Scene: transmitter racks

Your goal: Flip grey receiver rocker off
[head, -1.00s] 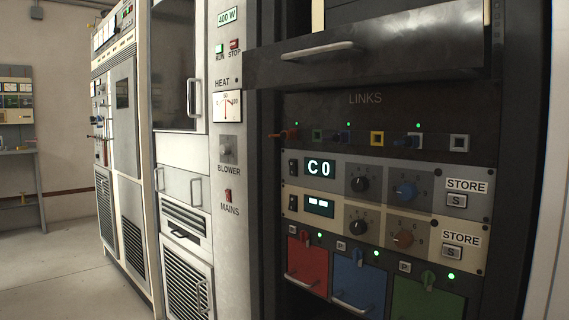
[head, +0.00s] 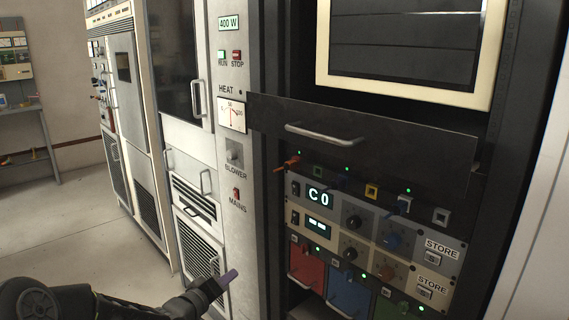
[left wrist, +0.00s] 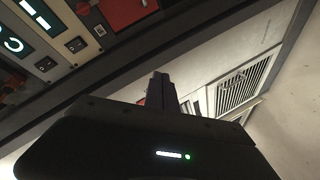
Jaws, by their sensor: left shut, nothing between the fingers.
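The grey receiver (head: 330,200) is the upper of two units in the right rack, with a lit display reading C0 (head: 318,196). Its small black rocker (head: 295,188) is left of that display; it also shows in the left wrist view (left wrist: 46,64). Which way it is tipped is too small to tell. A beige receiver (head: 335,236) with its own rocker (head: 295,217) is just below. My left gripper (head: 227,279) is shut and empty, low and left of the receivers, apart from them. It also shows in the left wrist view (left wrist: 161,88). My right gripper is out of view.
A dark drawer front (head: 390,150) with a handle juts out above the receivers. Red (head: 307,272) and blue (head: 349,295) modules with handles sit below them. A white cabinet (head: 195,170) stands to the left. The floor (head: 70,225) at left is open.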

